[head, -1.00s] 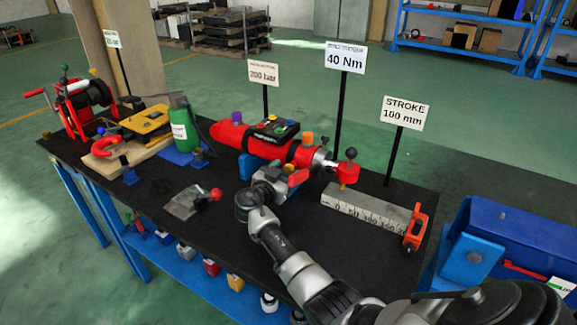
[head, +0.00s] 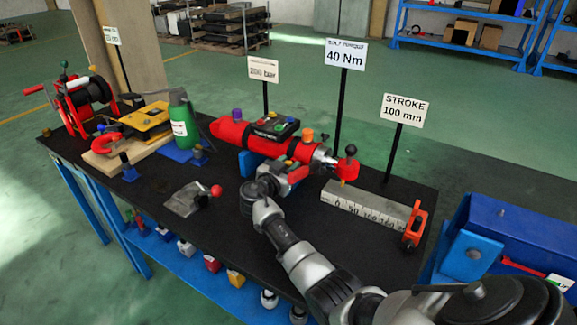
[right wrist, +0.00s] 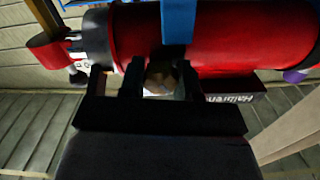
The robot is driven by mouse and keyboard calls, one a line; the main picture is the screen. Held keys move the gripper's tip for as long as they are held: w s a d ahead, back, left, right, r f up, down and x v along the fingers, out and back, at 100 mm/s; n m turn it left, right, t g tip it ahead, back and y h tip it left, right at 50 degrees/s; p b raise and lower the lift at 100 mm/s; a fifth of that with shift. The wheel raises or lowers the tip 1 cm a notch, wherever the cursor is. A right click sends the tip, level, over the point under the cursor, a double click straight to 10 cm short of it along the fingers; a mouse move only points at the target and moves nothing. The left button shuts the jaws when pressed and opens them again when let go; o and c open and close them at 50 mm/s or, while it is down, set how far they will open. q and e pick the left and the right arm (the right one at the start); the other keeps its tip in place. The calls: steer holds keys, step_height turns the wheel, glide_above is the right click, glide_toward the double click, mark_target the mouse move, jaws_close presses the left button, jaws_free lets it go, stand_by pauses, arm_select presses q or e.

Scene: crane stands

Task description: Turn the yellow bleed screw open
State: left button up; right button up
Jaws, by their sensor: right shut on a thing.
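The red hydraulic cylinder (head: 265,140) lies on the black-topped bench; it also shows in the right wrist view (right wrist: 235,35). My right gripper (head: 287,174) is at the near side of the cylinder, by its rod end. In the right wrist view my right gripper's two dark fingers (right wrist: 160,82) stand close against the cylinder, shut on a small tan-yellow piece, the bleed screw (right wrist: 160,72). The fingers hide most of it, so its turn angle cannot be told. In the head view my gripper covers the screw. My left gripper is not in view.
A steel scale block (head: 365,207) lies right of the gripper, with an orange clamp (head: 413,228) at its end. Sign posts stand behind the cylinder. A red-knobbed lever valve (head: 192,197) and a green bottle (head: 183,122) are to the left.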

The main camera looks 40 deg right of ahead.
steer(key=shift+f+n+b, duration=0.25)
steer(key=shift+n+b, duration=0.65)
steer(key=shift+b, duration=0.25)
steer(key=shift+n+b, duration=0.6)
steer(key=shift+n, duration=0.1)
steer(key=shift+w+r+n+b, duration=0.15)
steer(key=shift+n+b, duration=0.65)
steer(key=shift+n, duration=1)
steer(key=o, duration=0.9)
steer(key=shift+o, duration=0.2)
steer(key=shift+a, duration=0.1)
steer(key=b+v, duration=0.1)
steer(key=v, duration=1)
